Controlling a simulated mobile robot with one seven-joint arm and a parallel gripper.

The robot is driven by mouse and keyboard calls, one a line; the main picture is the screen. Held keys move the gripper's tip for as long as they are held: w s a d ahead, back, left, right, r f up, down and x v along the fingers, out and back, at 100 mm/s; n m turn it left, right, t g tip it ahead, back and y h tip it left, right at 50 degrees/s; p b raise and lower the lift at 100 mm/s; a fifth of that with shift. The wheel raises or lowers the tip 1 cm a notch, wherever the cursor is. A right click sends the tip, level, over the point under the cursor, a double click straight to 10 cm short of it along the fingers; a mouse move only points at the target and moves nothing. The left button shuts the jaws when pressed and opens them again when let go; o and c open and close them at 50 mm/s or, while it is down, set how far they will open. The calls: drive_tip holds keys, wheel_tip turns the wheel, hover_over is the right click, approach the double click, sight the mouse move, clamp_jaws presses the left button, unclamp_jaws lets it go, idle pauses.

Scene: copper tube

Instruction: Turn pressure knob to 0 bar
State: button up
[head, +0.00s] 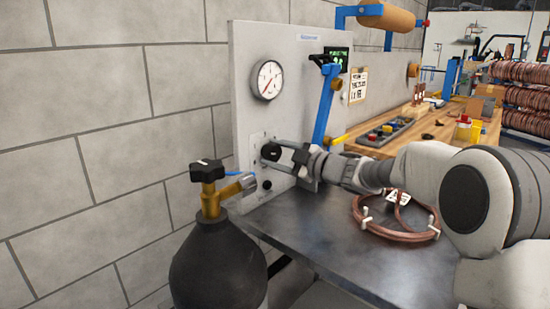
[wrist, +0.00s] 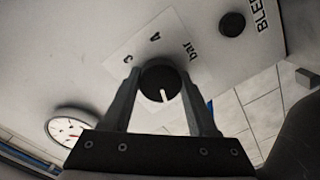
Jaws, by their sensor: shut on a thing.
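The black round pressure knob (head: 270,152) sits on a pale plate low on the upright panel. In the wrist view the knob (wrist: 158,75) has a white pointer line directed toward the bottom of the picture. In the head view my gripper (head: 283,155) reaches the knob from the right. The round pressure gauge (head: 267,80) is above the knob, its red needle slanting; the reading is too small to tell.
A dark gas cylinder (head: 218,265) with a brass valve and black handwheel (head: 207,170) stands left of the knob. A smaller black knob (wrist: 232,24) is near the "BLE..." lettering. A copper coil (head: 395,235) lies on the dark bench.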

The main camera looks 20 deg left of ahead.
drive_tip(key=n+b, duration=0.1)
drive_tip(key=n, duration=0.2)
drive_tip(key=n+b, duration=0.1)
drive_tip(key=shift+f+b, duration=0.25)
drive_tip(key=shift+b, duration=0.05)
drive_tip(key=n+b, duration=0.2)
drive_tip(key=n, duration=0.3)
drive_tip(key=shift+r+n+t, duration=0.15)
drive_tip(key=shift+n+t, duration=0.15)
drive_tip(key=o, duration=1.4)
drive_tip(key=shift+c, duration=0.2)
drive_tip(key=p+v, duration=0.3)
drive_tip(key=v, duration=1.4)
drive_tip(key=shift+d+r, duration=0.2)
drive_tip(key=shift+r, duration=0.05)
drive_tip(key=shift+s, duration=0.1)
